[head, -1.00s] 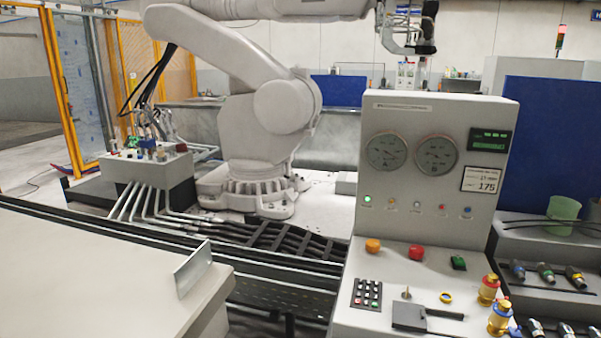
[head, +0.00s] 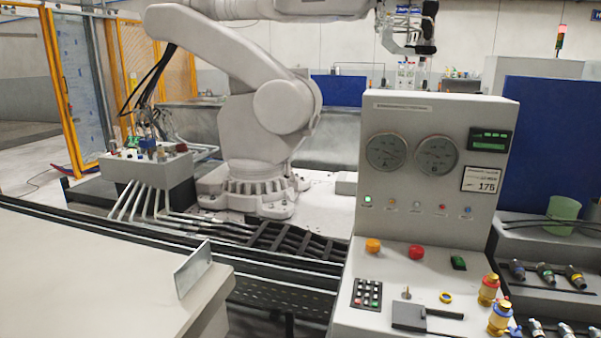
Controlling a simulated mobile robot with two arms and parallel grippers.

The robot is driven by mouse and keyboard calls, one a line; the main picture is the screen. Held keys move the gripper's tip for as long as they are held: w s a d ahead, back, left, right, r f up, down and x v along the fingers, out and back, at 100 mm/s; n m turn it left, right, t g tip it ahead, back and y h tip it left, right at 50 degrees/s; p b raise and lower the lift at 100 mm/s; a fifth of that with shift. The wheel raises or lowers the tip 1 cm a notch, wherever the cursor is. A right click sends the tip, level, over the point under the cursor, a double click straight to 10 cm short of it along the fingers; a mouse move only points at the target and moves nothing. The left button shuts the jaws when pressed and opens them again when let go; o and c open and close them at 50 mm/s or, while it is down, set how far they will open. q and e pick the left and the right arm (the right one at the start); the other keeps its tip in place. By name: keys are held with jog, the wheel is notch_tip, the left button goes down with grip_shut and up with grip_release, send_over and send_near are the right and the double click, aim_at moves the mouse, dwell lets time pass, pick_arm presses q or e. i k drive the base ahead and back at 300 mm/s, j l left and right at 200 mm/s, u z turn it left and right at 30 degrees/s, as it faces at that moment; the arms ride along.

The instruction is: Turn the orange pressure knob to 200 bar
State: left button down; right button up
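A grey control console (head: 406,220) stands at the right of the head view. On its sloped desk is an orange round knob (head: 373,245), left of a red round button (head: 417,252). Two round dial gauges (head: 386,151) and (head: 436,155) sit on the upright panel; their needles are too small to read. A small dark display (head: 490,140) with green digits is at upper right, its digits unreadable. Below it a white card (head: 482,179) shows 175. Neither of my grippers is in view.
The desk also has a keypad (head: 367,294), a green switch (head: 458,263), a yellow ring (head: 446,297) and two gold-topped fittings (head: 489,289) and (head: 499,318) at its right edge. A pale table (head: 90,270) fills the lower left. A large white robot arm (head: 260,110) stands behind.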

aim_at(373, 246)
jog(key=l+u, duration=0.35)
jog(key=k+l+u, duration=0.15)
jog(key=l+u, duration=0.25)
jog(key=k+l+u, duration=0.15)
jog(key=u, duration=0.2)
jog(key=l, duration=0.1)
